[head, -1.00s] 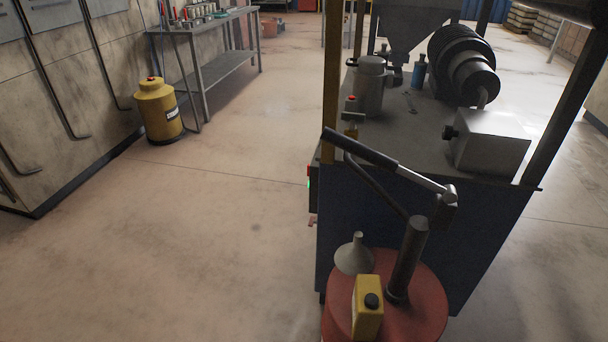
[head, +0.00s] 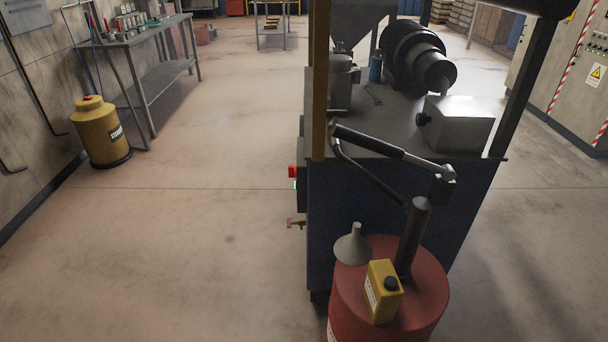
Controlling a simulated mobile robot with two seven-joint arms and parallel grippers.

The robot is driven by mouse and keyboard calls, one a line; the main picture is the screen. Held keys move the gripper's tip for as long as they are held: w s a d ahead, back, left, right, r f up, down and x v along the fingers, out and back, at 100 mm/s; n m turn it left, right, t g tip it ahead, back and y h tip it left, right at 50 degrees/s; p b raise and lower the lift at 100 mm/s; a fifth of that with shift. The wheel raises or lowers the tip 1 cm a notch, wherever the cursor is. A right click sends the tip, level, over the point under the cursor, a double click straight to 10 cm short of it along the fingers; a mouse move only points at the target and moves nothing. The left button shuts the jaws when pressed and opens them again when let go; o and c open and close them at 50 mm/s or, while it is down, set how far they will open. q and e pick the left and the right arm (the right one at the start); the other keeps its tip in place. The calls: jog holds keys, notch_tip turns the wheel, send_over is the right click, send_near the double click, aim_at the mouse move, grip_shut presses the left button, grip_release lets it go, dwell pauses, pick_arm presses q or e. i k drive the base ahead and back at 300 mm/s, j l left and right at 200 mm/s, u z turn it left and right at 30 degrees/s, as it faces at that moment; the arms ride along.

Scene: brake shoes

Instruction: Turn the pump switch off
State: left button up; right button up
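A dark switch box (head: 301,185) is mounted on the left side of the blue machine cabinet (head: 400,215), seen nearly edge-on. A red button (head: 292,171) sticks out from it, with a small green lit spot (head: 295,184) just below. I cannot tell from this angle which of these is the pump switch. A small valve with a reddish handle (head: 293,222) sticks out lower on the same side. Neither of my grippers is in view.
A red drum (head: 420,311) stands in front of the cabinet, carrying a hand pump (head: 414,235), a grey funnel (head: 352,247) and a yellow can (head: 382,291). A yellow container (head: 100,133) stands by the workbench (head: 130,38) at left. The floor left of the cabinet is clear.

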aim_at(291, 170)
jog(key=j+z, duration=0.5)
jog(key=j, duration=1.05)
jog(key=i+j+z, duration=0.35)
jog(key=i+j, duration=0.35)
jog(key=i+j+z, duration=0.35)
jog(key=i+j, duration=0.45)
jog(key=j, duration=0.1)
